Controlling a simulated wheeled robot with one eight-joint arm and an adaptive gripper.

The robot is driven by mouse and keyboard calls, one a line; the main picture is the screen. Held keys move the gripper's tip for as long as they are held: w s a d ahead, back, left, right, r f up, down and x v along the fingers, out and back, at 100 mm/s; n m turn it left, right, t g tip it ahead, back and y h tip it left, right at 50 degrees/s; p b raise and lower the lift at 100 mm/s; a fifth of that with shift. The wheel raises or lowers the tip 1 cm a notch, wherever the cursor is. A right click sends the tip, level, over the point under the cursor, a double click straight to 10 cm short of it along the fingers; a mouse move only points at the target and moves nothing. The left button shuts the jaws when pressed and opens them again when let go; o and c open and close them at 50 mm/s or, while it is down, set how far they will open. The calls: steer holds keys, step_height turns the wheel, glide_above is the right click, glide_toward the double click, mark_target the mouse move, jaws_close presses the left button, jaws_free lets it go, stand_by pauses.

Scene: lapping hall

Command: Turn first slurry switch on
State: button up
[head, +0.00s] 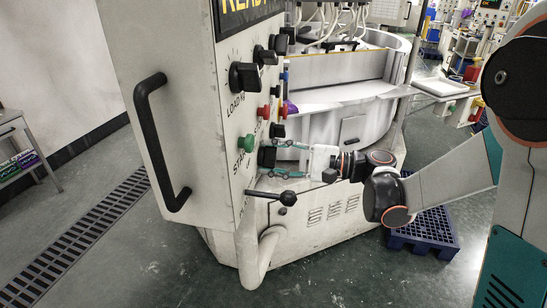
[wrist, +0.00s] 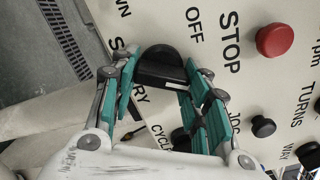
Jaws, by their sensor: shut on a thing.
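The slurry switch is a black rotary knob on the cream control panel. In the wrist view the slurry switch (wrist: 162,64) sits between the teal finger pads of my gripper (wrist: 160,86), with "SLURRY" lettering partly hidden by a finger and "OFF" printed close by. My gripper is shut on the knob, one finger on each side. In the head view my gripper (head: 279,158) reaches the panel from the right, and the black switch (head: 266,157) shows at its fingertips, below a green button. The knob's exact pointer direction is hard to tell.
A red stop button (wrist: 275,39) and smaller black knobs (wrist: 263,127) lie near the right finger. In the head view, a green button (head: 246,143) is just above my gripper, and a black ball-ended lever (head: 288,198) is just below it. A panel handle (head: 153,140) is at left.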

steer(key=o, duration=1.1)
steer(key=shift+c, duration=0.2)
steer(key=v, duration=1.2)
steer(key=shift+a+f, duration=0.1)
